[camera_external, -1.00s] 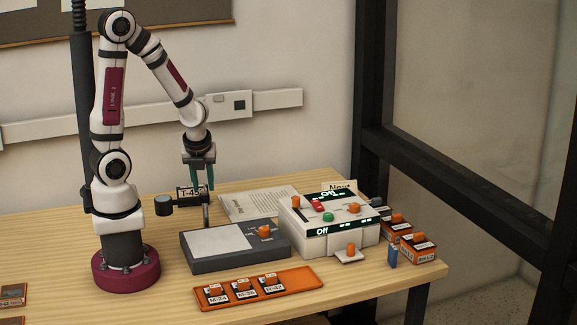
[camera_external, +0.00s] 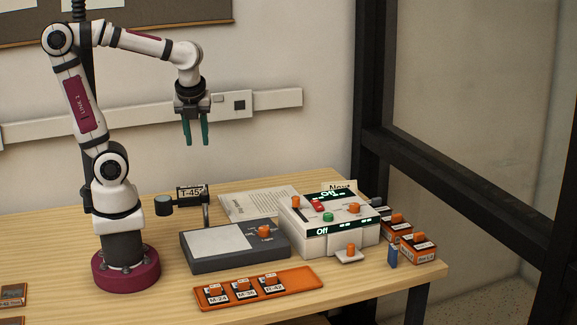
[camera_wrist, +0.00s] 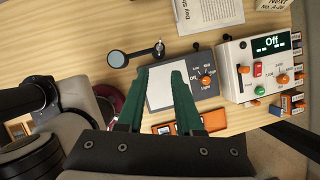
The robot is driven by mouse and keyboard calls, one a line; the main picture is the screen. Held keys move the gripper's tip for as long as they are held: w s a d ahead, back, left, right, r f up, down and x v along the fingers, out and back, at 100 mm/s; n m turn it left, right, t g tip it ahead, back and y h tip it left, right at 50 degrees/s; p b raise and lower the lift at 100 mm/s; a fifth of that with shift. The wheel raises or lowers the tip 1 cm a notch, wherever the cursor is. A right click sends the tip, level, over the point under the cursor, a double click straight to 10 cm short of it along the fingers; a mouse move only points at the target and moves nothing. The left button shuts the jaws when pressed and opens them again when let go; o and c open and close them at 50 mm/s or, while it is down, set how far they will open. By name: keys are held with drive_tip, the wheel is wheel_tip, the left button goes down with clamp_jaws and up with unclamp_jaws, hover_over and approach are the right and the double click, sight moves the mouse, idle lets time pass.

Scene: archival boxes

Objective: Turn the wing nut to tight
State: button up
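A magnifier stand has a dark round lens (camera_external: 164,201) on a thin arm that joins an upright post (camera_external: 206,211). In the wrist view the lens (camera_wrist: 116,58) is at upper left, and a small metallic piece, apparently the wing nut (camera_wrist: 160,47), sits at the arm's right end. It is too small to tell how its wings are turned or whether it is tight. My gripper (camera_external: 195,143) hangs in the air above the stand, fingers down, apart and empty. In the wrist view my gripper's green fingers (camera_wrist: 160,72) point towards the light box.
A grey light box (camera_external: 208,244) with an orange knob lies in front of the stand. A white control unit (camera_external: 330,249) reading "Off" is to its right. An orange tray (camera_external: 258,297) is in front. A T-45 label (camera_external: 192,192) stands close to the post. The air around my gripper is clear.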

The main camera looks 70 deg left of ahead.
drive_tip(key=w+a+n+g+h, duration=0.1)
drive_tip(key=a+n+g+h, duration=0.15)
drive_tip(key=n, duration=0.85)
drive_tip(key=n+g+h, duration=0.1)
drive_tip(key=n+h, duration=0.2)
drive_tip(key=n, duration=1)
hover_over(204, 185)
drive_tip(key=w+a+n+h, duration=0.25)
drive_tip(key=a+n, duration=0.35)
drive_tip(key=n, duration=0.6)
drive_tip(key=shift+t, duration=0.25)
drive_tip(key=x, duration=1.6)
drive_tip(key=shift+s+d+r, duration=0.15)
drive_tip(key=shift+s+d, duration=0.1)
drive_tip(key=shift+s, duration=0.05)
drive_tip(key=shift+h, duration=0.3)
clamp_jaws()
